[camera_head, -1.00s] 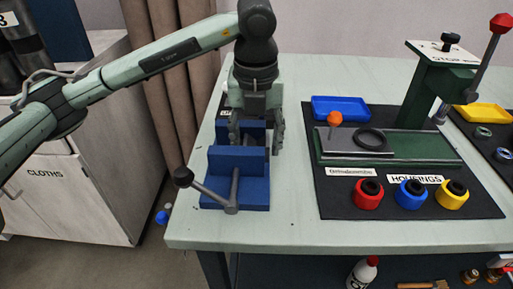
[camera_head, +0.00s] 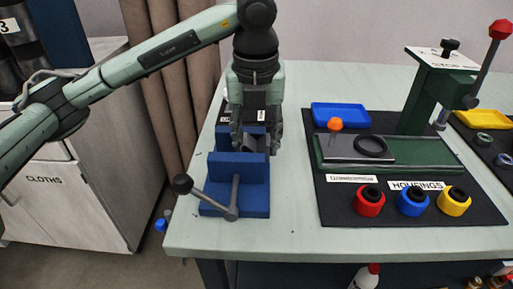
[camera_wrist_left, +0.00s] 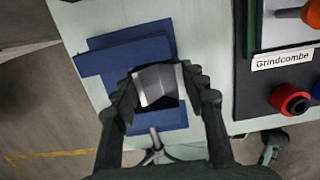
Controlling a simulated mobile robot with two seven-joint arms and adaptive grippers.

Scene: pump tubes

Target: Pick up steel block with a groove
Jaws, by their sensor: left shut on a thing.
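The steel block with a groove (camera_wrist_left: 158,86) is a grey metal piece between the fingers in the left wrist view, with a bend line across its face. My left gripper (camera_head: 256,146) is shut on it, above the blue vise (camera_head: 237,170). In the head view the block is mostly hidden by the fingers and the vise jaws, and I cannot tell whether it touches the vise. The vise also shows in the left wrist view (camera_wrist_left: 107,62) beneath the block. My right gripper is not in view.
The vise handle (camera_head: 205,196) sticks out at the front left, near the table edge. To the right, a dark mat (camera_head: 330,207) holds a blue tray (camera_head: 340,115), a green press (camera_head: 425,95) and red, blue and yellow housings. Bare table lies between vise and mat.

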